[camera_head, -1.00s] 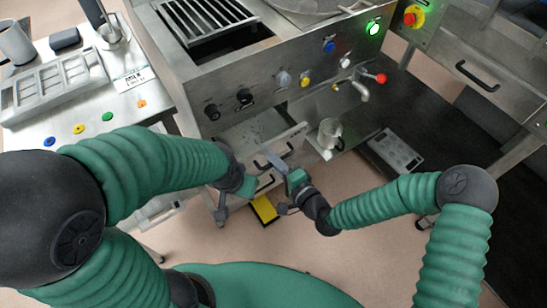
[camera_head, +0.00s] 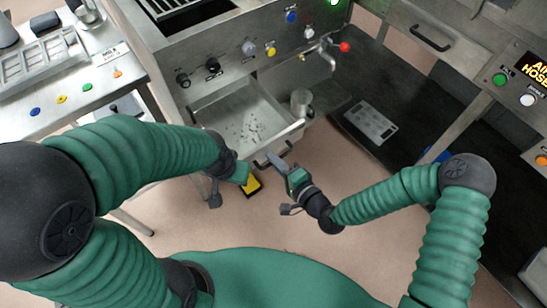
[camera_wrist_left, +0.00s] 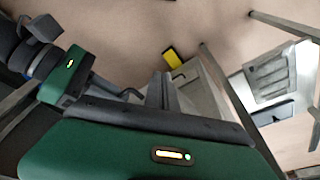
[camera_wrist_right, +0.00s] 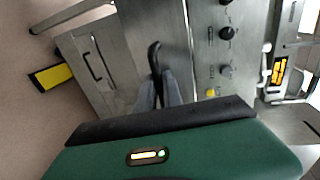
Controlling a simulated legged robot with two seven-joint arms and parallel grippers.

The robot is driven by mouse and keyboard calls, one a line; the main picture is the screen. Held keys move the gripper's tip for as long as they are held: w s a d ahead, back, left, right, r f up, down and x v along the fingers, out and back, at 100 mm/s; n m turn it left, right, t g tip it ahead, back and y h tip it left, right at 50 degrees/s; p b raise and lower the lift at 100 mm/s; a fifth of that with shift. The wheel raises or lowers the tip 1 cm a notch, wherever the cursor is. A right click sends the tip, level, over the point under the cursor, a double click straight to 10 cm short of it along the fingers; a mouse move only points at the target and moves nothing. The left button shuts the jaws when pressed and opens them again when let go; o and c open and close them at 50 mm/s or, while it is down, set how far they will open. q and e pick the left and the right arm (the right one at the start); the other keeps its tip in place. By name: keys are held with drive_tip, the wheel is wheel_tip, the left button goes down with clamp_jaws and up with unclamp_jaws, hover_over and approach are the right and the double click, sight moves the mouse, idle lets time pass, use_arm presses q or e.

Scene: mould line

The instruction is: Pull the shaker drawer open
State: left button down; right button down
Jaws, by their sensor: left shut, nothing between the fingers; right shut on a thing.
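The shaker drawer (camera_head: 232,108) is a metal drawer under the machine's knob panel. It stands pulled out, with its inside and scattered small bits showing in the head view. My right gripper (camera_head: 274,160) is at its front, shut on the dark drawer handle, which shows between the fingers in the right wrist view (camera_wrist_right: 154,58). My left gripper (camera_head: 249,174) is shut and empty, just left of the right one and below the drawer front. In the left wrist view its closed fingers (camera_wrist_left: 160,90) hold nothing.
A metal cup (camera_head: 301,102) stands right of the drawer, under a red-handled tap (camera_head: 328,52). A side table (camera_head: 60,90) with a moulded tray stands at the left.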

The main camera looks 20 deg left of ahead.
drive_tip(key=shift+s+f, duration=0.15)
drive_tip(key=shift+f, duration=0.05)
drive_tip(key=c, duration=1.8)
unclamp_jaws()
drive_tip(key=shift+a, duration=0.1)
drive_tip(key=shift+o, duration=0.2)
drive_tip(key=shift+a, duration=0.1)
drive_tip(key=shift+r, duration=0.1)
drive_tip(key=shift+w, duration=0.2)
drive_tip(key=p+v, duration=0.5)
drive_tip(key=v, duration=1.2)
drive_tip(key=shift+w, duration=0.1)
